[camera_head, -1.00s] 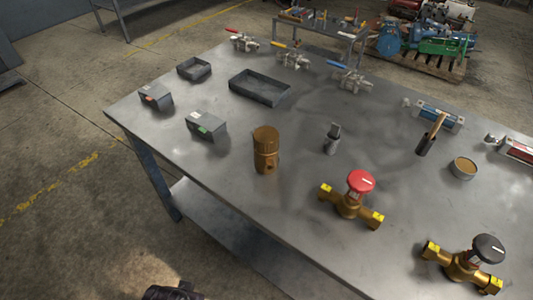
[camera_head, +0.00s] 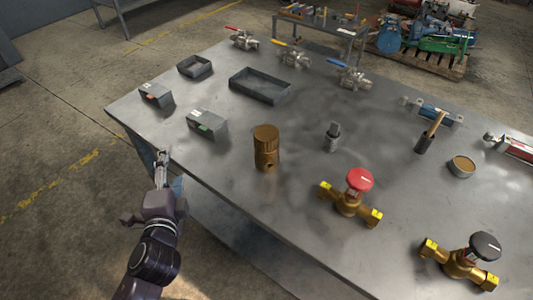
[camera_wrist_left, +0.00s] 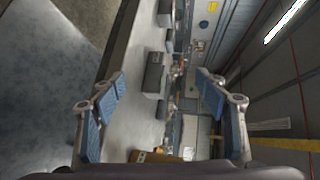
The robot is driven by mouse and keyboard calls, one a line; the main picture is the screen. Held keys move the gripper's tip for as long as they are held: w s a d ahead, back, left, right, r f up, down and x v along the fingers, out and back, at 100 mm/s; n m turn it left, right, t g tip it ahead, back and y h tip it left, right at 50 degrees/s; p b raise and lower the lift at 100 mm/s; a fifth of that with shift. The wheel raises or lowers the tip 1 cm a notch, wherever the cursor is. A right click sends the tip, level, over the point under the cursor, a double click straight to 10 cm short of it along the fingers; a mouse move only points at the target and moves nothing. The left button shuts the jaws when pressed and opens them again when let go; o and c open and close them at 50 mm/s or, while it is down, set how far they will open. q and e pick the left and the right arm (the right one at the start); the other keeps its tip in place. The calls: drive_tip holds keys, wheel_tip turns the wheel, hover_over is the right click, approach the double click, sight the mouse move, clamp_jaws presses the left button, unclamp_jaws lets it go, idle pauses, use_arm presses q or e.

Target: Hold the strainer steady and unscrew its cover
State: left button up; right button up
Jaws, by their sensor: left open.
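The strainer (camera_head: 266,158) is a brass-coloured body standing upright on the metal table, left of the red-handled valve. Its round, ridged cover (camera_head: 266,133) sits on top. My left gripper (camera_head: 162,158) is at the table's left front edge, left of the strainer and apart from it. In the left wrist view its two blue-padded fingers (camera_wrist_left: 160,100) are spread wide with nothing between them. A brass-coloured piece, likely the strainer, shows at the bottom of that view, partly hidden. My right gripper is not in view.
A brass valve with a red handwheel (camera_head: 350,196) and one with a black handwheel (camera_head: 465,262) stand at the right front. Grey boxes (camera_head: 207,124) and an empty dark tray (camera_head: 260,86) lie at the left and back.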

use_arm(q)
drive_tip(key=w+d+r+m+t+h, duration=0.4)
drive_tip(key=d+r+m+h, duration=0.3)
drive_tip(key=m, duration=0.4)
drive_tip(key=m+g+h, duration=0.6)
drive_tip(key=m+h, duration=0.1)
drive_tip(key=m, duration=1.1)
approach(258, 148)
drive_tip(key=x, duration=0.5)
drive_tip(key=shift+w+d, duration=0.1)
drive_tip(key=shift+d, duration=0.1)
drive_tip(key=shift+w+d+h, duration=0.2)
drive_tip(key=shift+d+h, duration=0.05)
drive_tip(key=shift+h, duration=0.05)
drive_tip(key=p+x, duration=0.1)
drive_tip(key=x, duration=0.5)
drive_tip(key=shift+w, duration=0.3)
drive_tip(key=shift+w+d+f, duration=0.1)
drive_tip(key=shift+w+d, duration=0.15)
drive_tip(key=shift+c, duration=0.4)
